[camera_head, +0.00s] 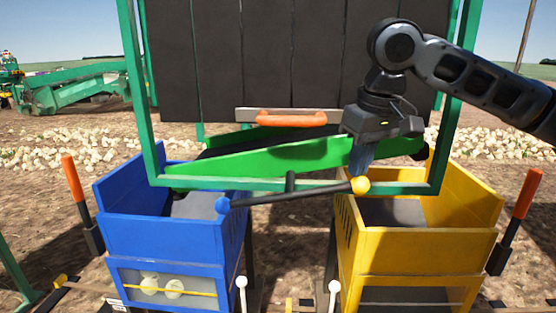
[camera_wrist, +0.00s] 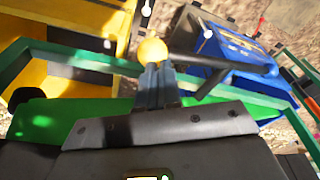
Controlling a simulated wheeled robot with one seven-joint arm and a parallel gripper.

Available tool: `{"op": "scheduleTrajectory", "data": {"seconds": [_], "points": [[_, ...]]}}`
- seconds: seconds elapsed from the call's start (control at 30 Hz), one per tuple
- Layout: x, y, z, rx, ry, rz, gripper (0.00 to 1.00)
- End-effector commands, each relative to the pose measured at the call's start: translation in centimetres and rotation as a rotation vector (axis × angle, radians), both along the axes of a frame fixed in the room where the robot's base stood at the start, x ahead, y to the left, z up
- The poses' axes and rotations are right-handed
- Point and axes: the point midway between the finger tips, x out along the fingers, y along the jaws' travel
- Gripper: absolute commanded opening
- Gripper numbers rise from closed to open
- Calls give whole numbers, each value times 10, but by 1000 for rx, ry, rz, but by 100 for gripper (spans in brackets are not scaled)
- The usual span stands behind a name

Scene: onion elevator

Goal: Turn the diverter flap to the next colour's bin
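The green diverter flap (camera_head: 260,160) slopes down to the left, its low end over the blue bin (camera_head: 165,235). Below it a dark crossbar handle (camera_head: 290,196) carries a blue ball (camera_head: 222,205) at its lower left end and a yellow ball (camera_head: 360,185) at its higher right end, by the yellow bin (camera_head: 415,250). My gripper (camera_head: 361,170) points down just above the yellow ball. In the wrist view its fingers (camera_wrist: 154,72) are together, with the yellow ball (camera_wrist: 152,51) right at their tips; contact is not certain.
A green frame (camera_head: 135,90) surrounds the flap. An orange handle (camera_head: 291,118) sits above it. Orange-gripped levers stand outside the blue bin (camera_head: 73,180) and yellow bin (camera_head: 526,195). Pale onions (camera_head: 160,285) show in the blue bin's window. White-topped pegs (camera_head: 241,283) stand between the bins.

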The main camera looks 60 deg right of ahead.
Motion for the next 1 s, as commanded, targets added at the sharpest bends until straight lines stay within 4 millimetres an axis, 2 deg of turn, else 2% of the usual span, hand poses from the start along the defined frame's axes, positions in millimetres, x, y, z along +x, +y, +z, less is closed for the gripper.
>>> {"op": "scheduleTrajectory", "data": {"seconds": [1.0], "points": [[1,0,-57,1,-2,1,0]]}}
